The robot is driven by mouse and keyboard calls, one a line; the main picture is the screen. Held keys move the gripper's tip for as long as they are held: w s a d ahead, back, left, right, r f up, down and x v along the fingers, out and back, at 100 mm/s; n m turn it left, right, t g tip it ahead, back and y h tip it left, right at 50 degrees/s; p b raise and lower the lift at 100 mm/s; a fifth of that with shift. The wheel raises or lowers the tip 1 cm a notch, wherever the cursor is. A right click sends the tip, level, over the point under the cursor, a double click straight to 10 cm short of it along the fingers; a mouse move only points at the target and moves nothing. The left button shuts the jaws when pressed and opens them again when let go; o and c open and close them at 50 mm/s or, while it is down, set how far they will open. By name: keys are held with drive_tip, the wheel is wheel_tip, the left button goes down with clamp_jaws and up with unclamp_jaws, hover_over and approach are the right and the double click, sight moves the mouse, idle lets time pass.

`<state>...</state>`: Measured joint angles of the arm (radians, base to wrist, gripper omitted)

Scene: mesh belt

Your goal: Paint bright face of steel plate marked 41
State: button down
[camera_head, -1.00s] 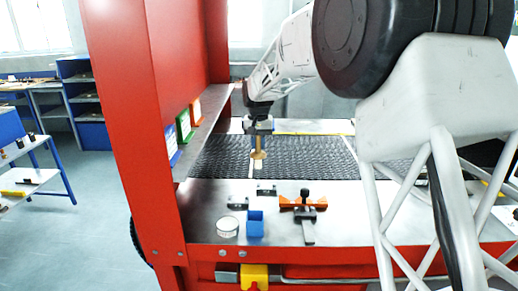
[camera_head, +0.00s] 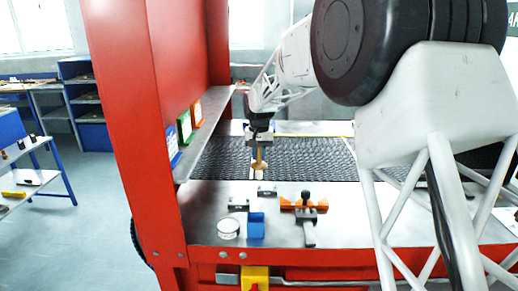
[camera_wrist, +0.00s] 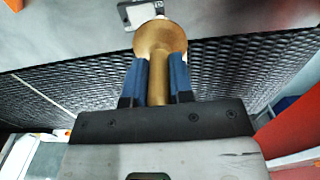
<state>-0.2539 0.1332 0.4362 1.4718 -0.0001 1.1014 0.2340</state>
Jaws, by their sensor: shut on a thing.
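My gripper (camera_head: 260,138) is shut on a brass-coloured tool (camera_head: 259,163) with a straight shaft and a wide rounded lower end. In the wrist view the tool (camera_wrist: 160,45) stands between the blue fingers (camera_wrist: 160,82). A pale tip shows under it in the head view. A small steel plate (camera_head: 267,188) lies on the grey metal table just below the tool, and another (camera_head: 238,204) lies to its left. The wrist view shows a plate (camera_wrist: 131,15) beyond the tool, partly hidden by it. I cannot read a number on either plate.
A black mesh belt (camera_head: 222,160) runs behind the metal table (camera_head: 200,222). A red post (camera_head: 130,130) rises at the left.

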sight(262, 165)
drive_tip(key=shift+f, duration=1.6)
drive_tip(key=shift+d+f, duration=0.65)
drive_tip(key=shift+f, duration=0.05)
drive_tip(key=shift+d, duration=2.6)
drive_tip(key=shift+a+f, duration=0.15)
drive_tip(key=shift+a, duration=3)
drive_tip(key=shift+w+a, duration=0.1)
drive_tip(key=shift+w, duration=0.6)
drive_tip(key=shift+d, duration=3.05)
drive_tip(key=shift+a, duration=3.1)
drive_tip(key=shift+r, duration=4.05)
